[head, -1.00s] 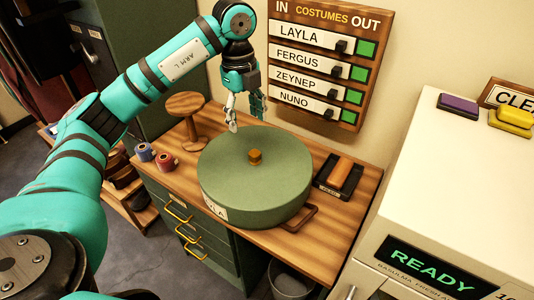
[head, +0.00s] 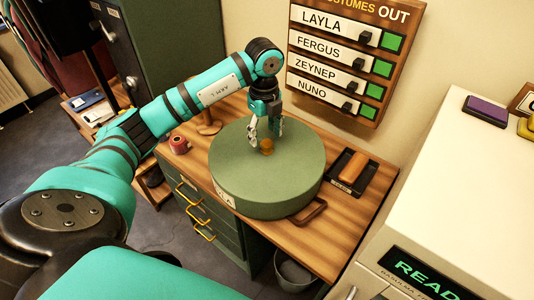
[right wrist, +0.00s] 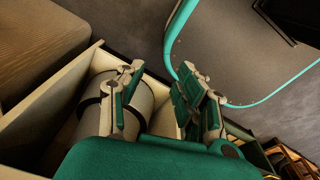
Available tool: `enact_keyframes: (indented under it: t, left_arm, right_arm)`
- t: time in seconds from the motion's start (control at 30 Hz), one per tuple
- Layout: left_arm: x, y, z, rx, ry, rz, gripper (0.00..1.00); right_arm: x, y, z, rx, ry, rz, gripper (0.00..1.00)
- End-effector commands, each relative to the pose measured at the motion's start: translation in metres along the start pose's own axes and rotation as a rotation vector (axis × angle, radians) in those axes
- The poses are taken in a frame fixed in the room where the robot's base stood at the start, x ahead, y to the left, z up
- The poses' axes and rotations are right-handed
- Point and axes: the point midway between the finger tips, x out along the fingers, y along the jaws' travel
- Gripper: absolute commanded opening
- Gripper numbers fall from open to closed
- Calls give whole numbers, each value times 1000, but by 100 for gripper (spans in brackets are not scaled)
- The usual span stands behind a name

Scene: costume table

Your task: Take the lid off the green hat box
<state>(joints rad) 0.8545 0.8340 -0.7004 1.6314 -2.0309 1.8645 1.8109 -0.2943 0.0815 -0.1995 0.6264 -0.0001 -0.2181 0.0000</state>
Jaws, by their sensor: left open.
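The round green hat box (head: 265,190) stands on the wooden table with its lid (head: 235,160) on, and a label shows at its lower left side. A small golden-brown knob (head: 266,147) sticks up from the middle of the lid. My left gripper (head: 266,138) points down at the knob, open, with one finger left of it and the other just behind and to the right. I cannot tell whether a finger touches the knob. My right gripper (right wrist: 163,72) shows only in the right wrist view, fingers apart, away from the hat box.
A black tray with an orange-brown block (head: 352,167) lies right of the box. A wooden stand (head: 208,125) and a red spool (head: 179,145) are at the left. The costumes board (head: 345,60) hangs behind. A pale cylinder (right wrist: 120,95) sits behind my right gripper's fingers.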

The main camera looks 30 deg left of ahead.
Motion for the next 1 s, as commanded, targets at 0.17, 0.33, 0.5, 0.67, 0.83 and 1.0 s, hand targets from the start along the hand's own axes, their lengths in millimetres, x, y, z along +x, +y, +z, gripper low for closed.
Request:
enact_keyframes:
  t: [0.17,0.33,0.5,0.67,0.83,1.0]
  left_arm:
    - [16,-3,-2,-1,2,5,58]
    - [42,-6,-2,-2,2,4,58]
    - [53,-6,-2,1,0,0,58]
    - [53,-7,-2,1,0,0,58]
    - [53,-6,-2,0,0,0,37]
    - [53,-6,-2,0,0,0,14]
  right_arm:
    - [-16,1,-7,0,8,1,35]
    - [-26,0,1,0,-6,-1,35]
    - [-28,-2,10,-1,-21,-3,35]
    - [-27,-2,11,-1,-22,-3,35]
    - [-27,-2,10,-1,-20,-3,35]
    - [-27,-1,7,-1,-16,-2,35]
